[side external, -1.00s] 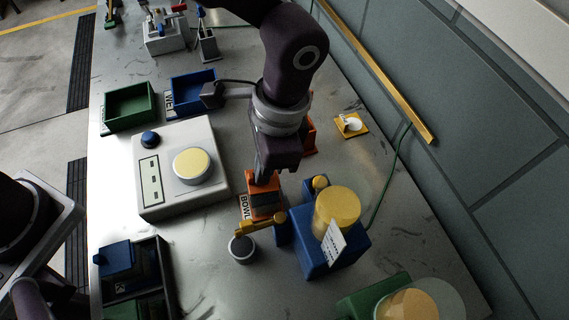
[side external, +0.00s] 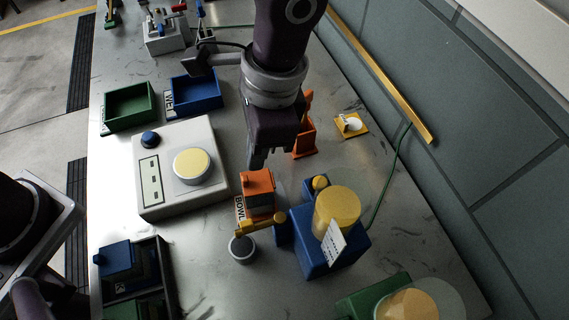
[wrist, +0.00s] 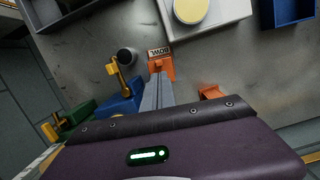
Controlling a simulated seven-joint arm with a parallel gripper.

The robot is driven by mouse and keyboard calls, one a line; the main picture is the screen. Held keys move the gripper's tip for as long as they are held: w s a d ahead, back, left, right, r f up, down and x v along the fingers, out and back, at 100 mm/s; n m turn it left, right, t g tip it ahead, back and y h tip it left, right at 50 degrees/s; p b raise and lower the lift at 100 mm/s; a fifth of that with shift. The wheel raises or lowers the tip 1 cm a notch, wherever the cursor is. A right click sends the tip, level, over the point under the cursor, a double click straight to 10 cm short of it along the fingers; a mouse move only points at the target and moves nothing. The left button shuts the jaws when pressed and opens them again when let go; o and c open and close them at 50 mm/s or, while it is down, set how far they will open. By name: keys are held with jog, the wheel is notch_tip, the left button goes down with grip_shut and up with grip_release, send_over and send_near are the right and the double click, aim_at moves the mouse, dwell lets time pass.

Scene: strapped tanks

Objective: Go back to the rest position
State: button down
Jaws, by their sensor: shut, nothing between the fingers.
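My gripper (side external: 257,160) is shut and empty. It hangs in the air above the orange block labelled BOWL (side external: 258,183), with a visible gap between them in the side view. In the wrist view the shut fingers (wrist: 157,95) point towards the orange BOWL block (wrist: 162,66), which stands just beyond their tips. My arm comes down from the top of the side view.
A blue stand with a yellow tank (side external: 337,211) is right of the orange block. A small grey cup (side external: 241,248) sits in front. A white scale (side external: 150,193), a blue bin (side external: 205,97) and a green bin (side external: 130,108) stand left. An orange holder (side external: 303,140) is behind.

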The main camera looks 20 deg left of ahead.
jog(key=shift+r, duration=0.35)
jog(key=a+r+n+t+h, duration=0.2)
jog(key=a+r+n, duration=0.2)
jog(key=a+r, duration=0.85)
jog(key=s+a+r+n+t, duration=0.1)
jog(key=s+a+n+t, duration=0.4)
jog(key=s+a, duration=0.5)
jog(key=shift+s+a+r+n, duration=0.2)
jog(key=shift+s+a+n, duration=0.3)
jog(key=shift+a, duration=0.65)
